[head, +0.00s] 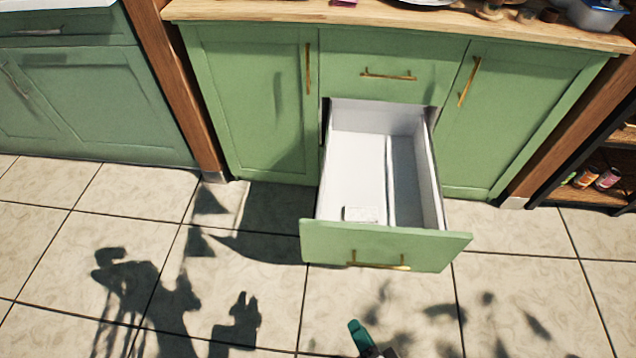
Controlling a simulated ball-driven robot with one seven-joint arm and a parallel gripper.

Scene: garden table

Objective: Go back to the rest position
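My gripper (364,340) shows only in part at the bottom edge of the head view, as a teal tip with a dark piece beside it. It is in front of the open drawer (385,246) and apart from it in the picture. The rest of the gripper is cut off by the frame, so I cannot tell its opening or whether it holds anything. The drawer is green with a brass handle and a white inside split by a divider. A small white block-like item (360,214) lies in its left compartment, near the front.
The drawer juts out from the green cabinet (255,100) over the tiled floor (230,275). The cabinet's doors and upper drawer are shut. Dishes stand on the wooden worktop (400,16). A dark shelf (600,165) with small jars is at right. The floor left of the drawer is clear.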

